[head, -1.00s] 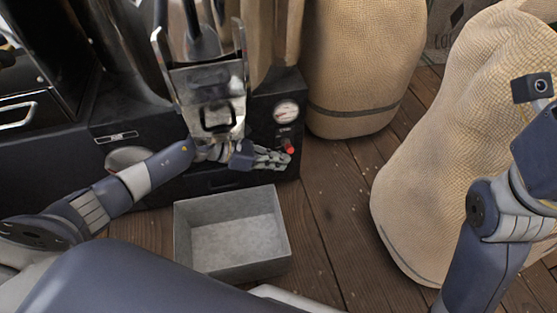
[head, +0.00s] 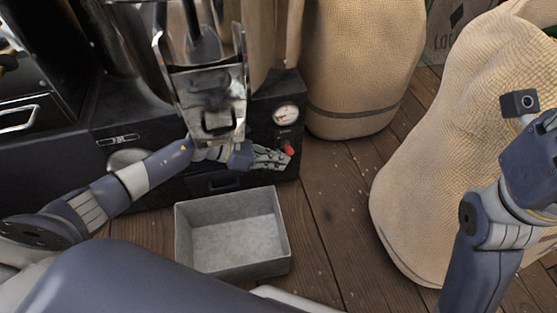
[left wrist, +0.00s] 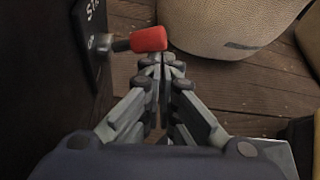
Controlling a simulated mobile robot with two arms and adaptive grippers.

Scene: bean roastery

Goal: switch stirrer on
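The stirrer switch is a small lever with a red tip (head: 289,149) on the black front panel, below a round gauge. In the left wrist view the red tip (left wrist: 149,39) points right from its dark stem, beside lettering that is partly cut off. My left gripper (head: 284,158) is at the panel, with its fingertips right by the lever. In the left wrist view its fingers (left wrist: 166,62) are closed together with nothing between them. The tips are just under the red tip; I cannot tell whether they touch it. My right arm shows at the right, its gripper out of view.
The gauge (head: 286,114) is on the black machine base (head: 150,180). A metal chute (head: 213,105) hangs above my left wrist. A grey open bin (head: 283,250) stands on the floor below. Burlap sacks (head: 360,65) (head: 440,170) stand at the back and right, with bare wooden floor between.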

